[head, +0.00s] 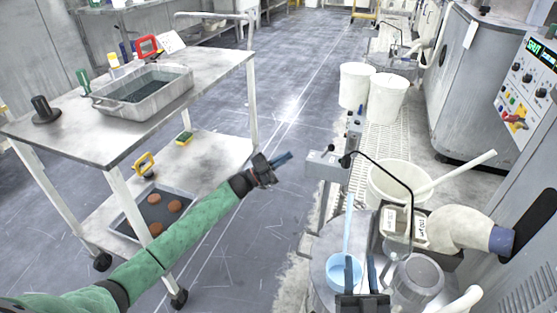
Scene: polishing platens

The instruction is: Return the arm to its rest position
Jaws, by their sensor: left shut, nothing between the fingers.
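My left arm, in a green sleeve, reaches in from the lower left across the front of the cart. Its gripper (282,158) is shut and empty, held over the open floor between the cart and the machine. My right gripper (362,270) is at the bottom of the view. Its two dark fingers point up the picture and stand apart with nothing seen between them. A light-blue cup or ladle (338,277) with a long handle is just left of these fingers; whether they touch is unclear.
The steel cart (75,135) holds a grey tub (104,103); its lower shelf carries a dark tray with reddish discs. Right of centre are a white bucket (386,178), a curved black pipe, a metal cylinder (418,277) and a thick hose (462,228). The central floor is clear.

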